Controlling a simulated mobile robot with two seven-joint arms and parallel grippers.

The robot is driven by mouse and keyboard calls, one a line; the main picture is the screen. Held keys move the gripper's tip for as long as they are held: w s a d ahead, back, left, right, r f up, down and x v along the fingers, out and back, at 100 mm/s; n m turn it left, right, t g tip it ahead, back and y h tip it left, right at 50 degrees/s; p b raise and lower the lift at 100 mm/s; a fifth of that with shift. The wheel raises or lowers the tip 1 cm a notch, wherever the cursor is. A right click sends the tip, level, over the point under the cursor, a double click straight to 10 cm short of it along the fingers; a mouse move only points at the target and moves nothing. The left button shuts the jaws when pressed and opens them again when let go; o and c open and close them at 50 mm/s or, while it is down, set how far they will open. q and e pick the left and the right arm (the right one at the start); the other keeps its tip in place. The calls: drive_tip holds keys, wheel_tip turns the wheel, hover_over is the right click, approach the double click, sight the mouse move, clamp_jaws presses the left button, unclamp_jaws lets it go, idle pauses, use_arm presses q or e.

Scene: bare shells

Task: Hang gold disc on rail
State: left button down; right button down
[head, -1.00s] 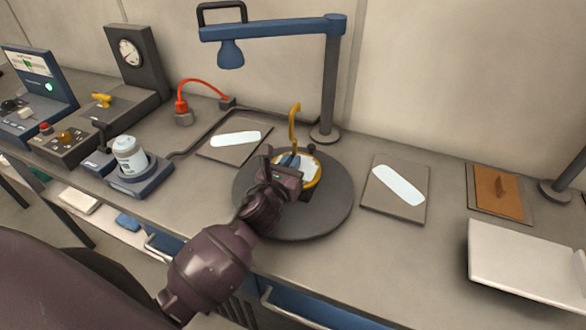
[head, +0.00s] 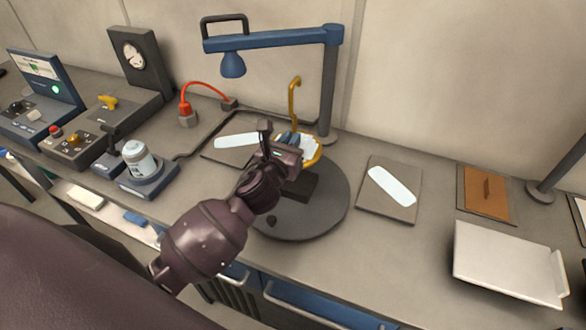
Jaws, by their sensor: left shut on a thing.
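The gold disc (head: 312,153) has a gold rim and a pale face, with a tall gold hook (head: 294,98) rising above it. My left gripper (head: 287,148) is shut on the disc and hides part of it. The disc is above the dark block (head: 301,187) on a round dark plate (head: 318,222). A blue horizontal rail (head: 270,39) on an upright post stands behind, and the hook's top is lower than the rail in the picture. My right gripper is not in view.
A blue lamp-like head (head: 232,65) hangs under the rail's left end. Flat panels with white strips (head: 391,187) lie either side of the plate. A white can (head: 138,157) stands left, a white tray (head: 506,265) right. The bench between plate and tray is mostly clear.

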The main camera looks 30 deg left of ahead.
sight(295, 119)
use_arm(q)
drive_tip(key=shift+r, duration=1.5)
